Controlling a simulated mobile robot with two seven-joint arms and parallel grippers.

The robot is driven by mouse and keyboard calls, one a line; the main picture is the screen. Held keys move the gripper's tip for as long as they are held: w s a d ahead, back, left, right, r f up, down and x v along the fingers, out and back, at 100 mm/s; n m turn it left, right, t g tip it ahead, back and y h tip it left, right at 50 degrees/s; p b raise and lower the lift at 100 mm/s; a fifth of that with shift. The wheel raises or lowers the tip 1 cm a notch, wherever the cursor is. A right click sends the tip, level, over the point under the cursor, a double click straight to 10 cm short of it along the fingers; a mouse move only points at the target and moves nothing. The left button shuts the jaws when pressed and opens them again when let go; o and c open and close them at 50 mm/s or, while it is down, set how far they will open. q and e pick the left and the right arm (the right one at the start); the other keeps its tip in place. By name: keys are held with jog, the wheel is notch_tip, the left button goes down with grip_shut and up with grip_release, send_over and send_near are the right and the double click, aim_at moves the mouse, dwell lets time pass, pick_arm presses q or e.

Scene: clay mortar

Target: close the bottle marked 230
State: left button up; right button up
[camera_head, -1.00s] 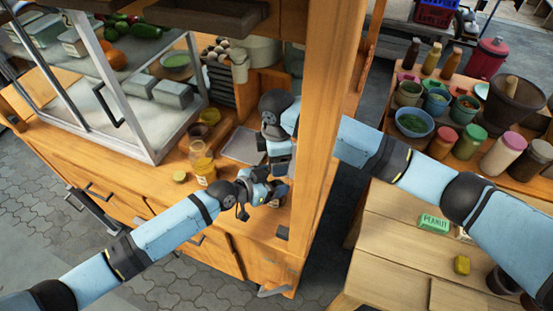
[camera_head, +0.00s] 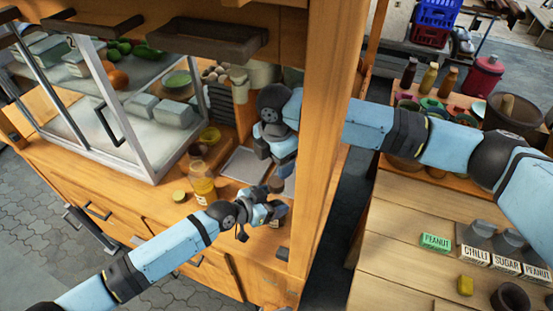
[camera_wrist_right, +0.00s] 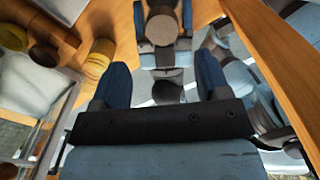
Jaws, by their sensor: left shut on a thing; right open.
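My left gripper (camera_head: 268,208) is shut on what looks like a small bottle with a round brownish top (camera_head: 276,186), near the cart counter's front edge. The left gripper hides most of it, and I cannot read a mark. In the right wrist view the round top (camera_wrist_right: 160,28) shows ahead of my right gripper (camera_wrist_right: 162,66). The right gripper is open with nothing between its fingers. In the head view it is mostly hidden by its own arm. A yellow bottle (camera_head: 203,184) stands to the left, its label unreadable. A small yellow lid-like disc (camera_head: 180,196) lies beside it.
A wooden post (camera_head: 325,170) stands right of both grippers, in front of part of my right arm. A glass case (camera_head: 130,115) is at the left. A grey tray (camera_head: 243,165) lies behind.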

aim_at(276, 181)
jog(key=shift+d+r+n, duration=0.2)
jog(key=shift+r+n, duration=0.05)
jog(key=shift+n, duration=0.25)
jog(key=shift+f, duration=4.05)
jog(key=c, duration=1)
jog(key=shift+o, duration=0.2)
jog(key=m, duration=0.3)
jog(key=shift+s+a+m, duration=0.1)
jog(key=shift+m, duration=0.2)
jog(key=m, duration=0.3)
